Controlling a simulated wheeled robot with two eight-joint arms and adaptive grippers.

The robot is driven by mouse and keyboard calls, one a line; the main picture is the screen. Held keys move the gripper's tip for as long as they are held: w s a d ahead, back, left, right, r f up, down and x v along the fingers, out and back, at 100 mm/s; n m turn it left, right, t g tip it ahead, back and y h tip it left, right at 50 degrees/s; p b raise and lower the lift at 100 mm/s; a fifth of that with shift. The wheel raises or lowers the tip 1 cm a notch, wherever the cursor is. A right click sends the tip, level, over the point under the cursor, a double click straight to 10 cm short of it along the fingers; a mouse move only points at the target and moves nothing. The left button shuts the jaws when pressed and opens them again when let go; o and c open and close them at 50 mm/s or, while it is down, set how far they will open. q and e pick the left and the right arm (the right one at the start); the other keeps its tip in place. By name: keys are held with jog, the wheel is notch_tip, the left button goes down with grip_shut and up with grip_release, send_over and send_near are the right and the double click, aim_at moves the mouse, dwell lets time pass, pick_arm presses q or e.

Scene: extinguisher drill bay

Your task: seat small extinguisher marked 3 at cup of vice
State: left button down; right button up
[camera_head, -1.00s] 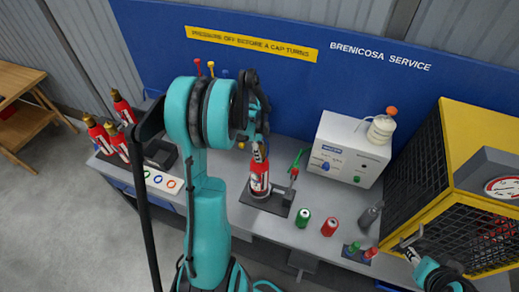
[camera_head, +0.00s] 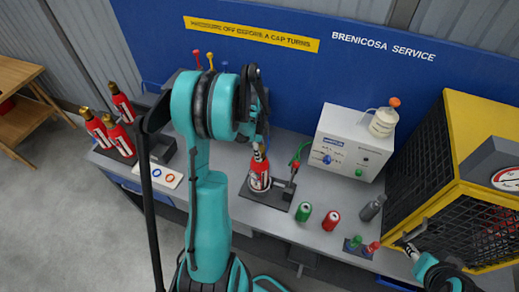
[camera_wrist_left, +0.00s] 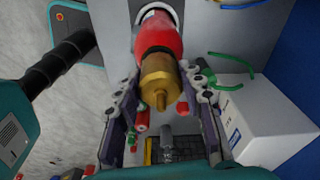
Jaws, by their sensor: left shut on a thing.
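A small red extinguisher (camera_head: 259,174) with a white label and brass top stands about upright at the vice (camera_head: 277,204) on the bench. Its number is too small to read. My left gripper (camera_head: 260,147) is shut on its brass top from above. In the left wrist view the brass top (camera_wrist_left: 160,82) lies between the two fingers, with the red body beyond. The cup of the vice is hidden by the extinguisher, so I cannot tell whether the base is fully down in it. My right gripper (camera_head: 408,246) is by the yellow cage, its fingers unclear.
Several other extinguishers (camera_head: 98,131) stand at the bench's left end, near a card with coloured rings (camera_head: 161,176). A green can (camera_head: 304,213) and a red can (camera_head: 331,219) stand right of the vice. A white box (camera_head: 347,146) and a yellow cage (camera_head: 457,150) stand further right.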

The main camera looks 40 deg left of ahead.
pick_arm(q)
jog(key=shift+f+b, duration=1)
jog(key=shift+f, duration=0.15)
jog(key=c, duration=0.9)
grip_release()
jog(key=r, duration=0.8)
jog(key=a+r, duration=0.1)
jog(key=r, duration=0.3)
jog(key=shift+s+a, duration=0.1)
jog(key=shift+s, duration=0.3)
jog(key=shift+f, duration=0.1)
